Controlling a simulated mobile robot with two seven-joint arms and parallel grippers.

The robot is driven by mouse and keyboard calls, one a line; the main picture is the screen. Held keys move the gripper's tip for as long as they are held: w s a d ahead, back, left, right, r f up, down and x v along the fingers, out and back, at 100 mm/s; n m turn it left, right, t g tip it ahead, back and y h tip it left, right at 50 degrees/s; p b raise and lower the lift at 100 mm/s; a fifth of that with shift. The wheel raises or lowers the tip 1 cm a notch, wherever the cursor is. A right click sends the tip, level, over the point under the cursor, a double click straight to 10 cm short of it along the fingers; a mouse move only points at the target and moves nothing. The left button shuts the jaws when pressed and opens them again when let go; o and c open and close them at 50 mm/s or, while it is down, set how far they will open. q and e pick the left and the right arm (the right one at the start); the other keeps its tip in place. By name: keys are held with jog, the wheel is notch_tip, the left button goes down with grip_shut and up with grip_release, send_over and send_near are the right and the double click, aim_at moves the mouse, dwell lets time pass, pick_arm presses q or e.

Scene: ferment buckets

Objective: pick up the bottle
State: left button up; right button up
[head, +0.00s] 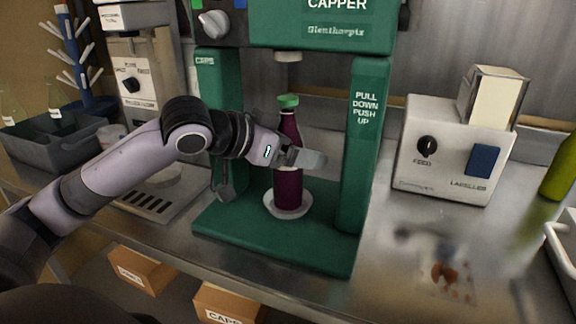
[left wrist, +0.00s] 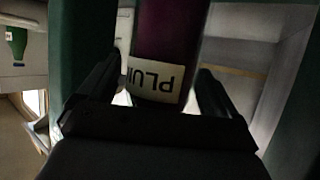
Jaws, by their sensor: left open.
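A dark purple bottle (head: 289,186) with a green cap stands upright on a white round dish (head: 304,208) inside the green capper (head: 357,150). In the left wrist view the bottle (left wrist: 170,40) shows its white label, upside down, between the two fingers. My left gripper (head: 302,158) comes in from the left at the bottle's mid height, and hides part of it. In the left wrist view the left gripper (left wrist: 160,95) is open, with a finger on each side of the bottle. I cannot tell whether the fingers touch it. My right gripper is in neither view.
The capper's posts flank the bottle, with its head (head: 320,25) above. A labeller (head: 446,150) stands to the right, and a grey crate (head: 55,145) to the left. An orange-brown spill (head: 445,275) lies on the steel counter at front right. Cardboard boxes (head: 228,303) sit below.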

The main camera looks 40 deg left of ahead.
pick_arm(q)
jog(key=shift+w, duration=0.1)
jog(key=c, duration=1.3)
jog(key=shift+c, duration=1.1)
jog(key=shift+r, duration=0.1)
